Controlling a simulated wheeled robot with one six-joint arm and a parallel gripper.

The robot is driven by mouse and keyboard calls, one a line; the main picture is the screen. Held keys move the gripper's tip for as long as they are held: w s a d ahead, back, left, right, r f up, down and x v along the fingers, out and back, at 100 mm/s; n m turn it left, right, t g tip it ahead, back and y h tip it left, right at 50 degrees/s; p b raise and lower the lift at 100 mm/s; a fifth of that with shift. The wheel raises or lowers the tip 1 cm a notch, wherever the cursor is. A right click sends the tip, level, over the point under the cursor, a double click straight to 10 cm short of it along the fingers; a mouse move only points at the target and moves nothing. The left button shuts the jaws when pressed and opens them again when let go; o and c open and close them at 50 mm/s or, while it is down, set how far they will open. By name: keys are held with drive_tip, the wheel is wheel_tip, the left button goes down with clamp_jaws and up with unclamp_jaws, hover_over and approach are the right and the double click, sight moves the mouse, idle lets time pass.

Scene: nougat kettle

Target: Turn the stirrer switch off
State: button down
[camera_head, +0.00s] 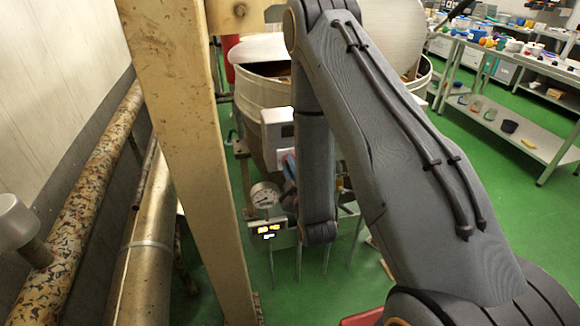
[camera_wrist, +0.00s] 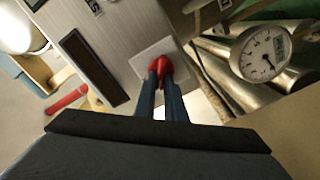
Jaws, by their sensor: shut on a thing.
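In the wrist view, a red switch knob (camera_wrist: 160,63) sits on a small pale square plate (camera_wrist: 146,55) on the grey metal control box (camera_wrist: 125,30). My gripper (camera_wrist: 160,76), with dark blue fingers, is shut on the red knob from below in the picture. The fingers hide part of the knob, so its exact turn is hard to tell. In the head view, the pale control box (camera_head: 277,130) stands in front of the kettle (camera_head: 262,92). My arm covers much of this area, and the knob is not clear there.
A round dial gauge (camera_wrist: 264,52) is close at right in the wrist view and below the box in the head view (camera_head: 264,195). Benches with lab ware (camera_head: 500,100) are at the back right. Green floor lies between.

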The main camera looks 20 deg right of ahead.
drive_tip(key=shift+a+f+n+b, duration=0.15)
drive_tip(key=shift+n+b, duration=0.3)
drive_tip(key=shift+n, duration=1.4)
drive_tip(key=shift+a+f+n+b, duration=0.1)
drive_tip(key=shift+f+n+b, duration=0.25)
drive_tip(key=shift+n, duration=1.5)
drive_tip(key=shift+r, duration=0.1)
drive_tip(key=c, duration=1.8)
unclamp_jaws()
drive_tip(key=shift+d, duration=0.1)
drive_tip(key=s+b, duration=0.2)
drive_tip(key=s, duration=0.6)
